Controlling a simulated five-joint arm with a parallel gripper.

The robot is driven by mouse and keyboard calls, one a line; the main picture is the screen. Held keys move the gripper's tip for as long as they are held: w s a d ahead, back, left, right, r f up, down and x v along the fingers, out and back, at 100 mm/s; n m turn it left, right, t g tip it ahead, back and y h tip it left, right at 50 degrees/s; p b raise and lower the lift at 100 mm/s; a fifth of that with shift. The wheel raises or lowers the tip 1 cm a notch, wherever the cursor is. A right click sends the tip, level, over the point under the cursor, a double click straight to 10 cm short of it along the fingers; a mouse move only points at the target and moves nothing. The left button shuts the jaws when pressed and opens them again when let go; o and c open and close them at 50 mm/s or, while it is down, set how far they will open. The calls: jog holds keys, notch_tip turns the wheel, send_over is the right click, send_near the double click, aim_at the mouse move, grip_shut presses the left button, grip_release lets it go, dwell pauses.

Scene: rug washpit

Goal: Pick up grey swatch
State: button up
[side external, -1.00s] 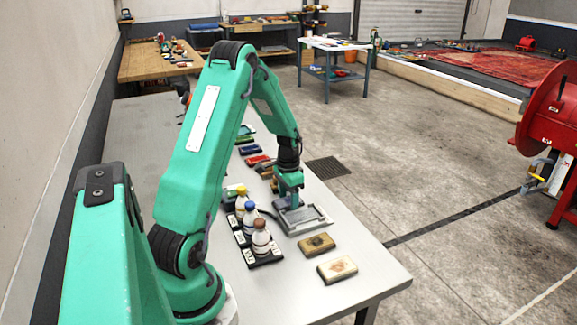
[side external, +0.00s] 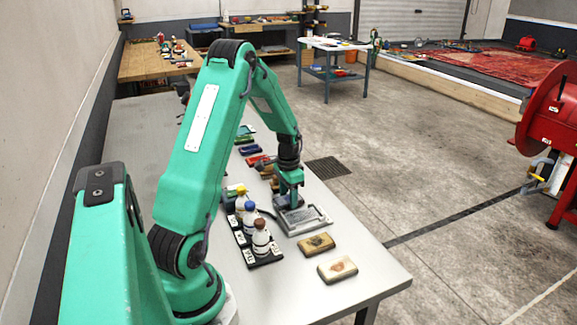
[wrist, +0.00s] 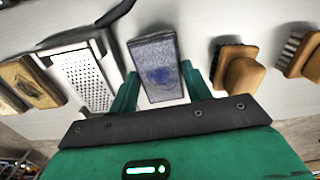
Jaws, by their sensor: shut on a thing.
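The grey swatch (wrist: 153,52) is a flat, rectangular, speckled grey piece with a blue stain in its middle. In the wrist view it lies between the two green fingers of my gripper (wrist: 160,72), which is shut on it. In the side external view my gripper (side external: 290,202) points down low over the grey table, just behind the metal tray. The swatch is largely hidden by the fingers there, and I cannot tell whether it touches the table.
A metal tray with a perforated plate (wrist: 85,78) stands close left of the swatch in the wrist view. Wooden brushes (wrist: 238,68) are to the right. Capped bottles in a black rack (side external: 266,258) and two tan swatches (side external: 317,243) are nearer the camera.

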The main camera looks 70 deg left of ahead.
jog(key=shift+r, duration=0.45)
notch_tip(320, 180, up, 2)
jog(key=shift+r, duration=0.2)
send_near(302, 215)
jog(key=w+d+r, duration=0.1)
jog(key=d, duration=0.1)
jog(key=shift+w+d+r, duration=0.3)
jog(key=shift+w+r, duration=0.05)
jog(key=shift+r, duration=0.05)
jog(key=shift+s+a+f+m, duration=0.2)
jog(key=shift+s+a+f, duration=0.25)
jog(key=shift+a, duration=0.15)
jog(key=shift+s+a+f+m, duration=0.2)
jog(key=shift+s+a+f, duration=0.1)
jog(key=shift+s+a, duration=0.25)
jog(key=shift+w+f, duration=0.1)
jog(key=shift+f, duration=0.15)
jog(key=shift+f, duration=2.6)
jog(key=shift+f, duration=0.5)
